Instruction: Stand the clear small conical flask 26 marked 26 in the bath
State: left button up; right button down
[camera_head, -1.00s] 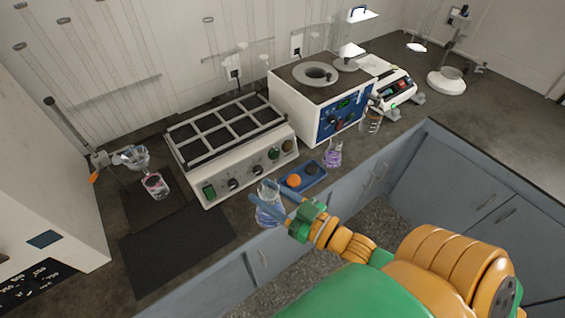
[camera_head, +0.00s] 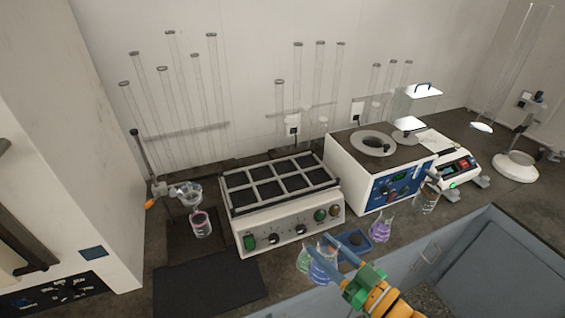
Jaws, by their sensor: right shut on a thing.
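My right gripper (camera_head: 325,248) reaches in from the bottom right, and its blue fingers are shut at the neck of a conical flask (camera_head: 322,268) with pale blue liquid. A second conical flask with greenish contents (camera_head: 303,261) shows just left of it, partly overlapped. I cannot read a 26 on either flask. The bath is probably the white box with a blue front panel (camera_head: 376,185) and a round lidded opening (camera_head: 373,144) in its dark top; it stands to the right and behind the gripper. My left gripper is not in view.
A shaker with a black grid top (camera_head: 282,190) stands left of the bath. A purple flask (camera_head: 381,228) and a partly hidden blue tray (camera_head: 372,238) are near the counter's front edge. A balance (camera_head: 452,167) stands right. A dark mat (camera_head: 210,283) is bare at front left.

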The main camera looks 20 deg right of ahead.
aim_at(315, 272)
jog(key=shift+a+r+y+b, duration=0.1)
jog(key=shift+r+y+b, duration=0.2)
jog(key=shift+r, duration=0.05)
jog(key=a+r+n+g+y+b, duration=0.1)
jog(key=y, duration=0.1)
jog(key=s+a+r+n+g+y+b, duration=0.1)
jog(key=r+n+y+b, duration=0.1)
jog(key=shift+s+a+r+n, duration=0.15)
jog(key=shift+s+a+n, duration=0.05)
jog(key=shift+n, duration=0.1)
jog(key=s+a+n+g+y+b, duration=0.1)
jog(key=s+a+f+n+g+y, duration=0.1)
jog(key=g+y, duration=0.1)
jog(key=s+a+n+g+y+b, duration=0.1)
jog(key=shift+s+f+n+b, duration=0.25)
jog(key=shift+f+n+b, duration=0.05)
jog(key=shift+b, duration=0.05)
jog(key=shift+f+g, duration=0.15)
jog(key=shift+g, duration=0.25)
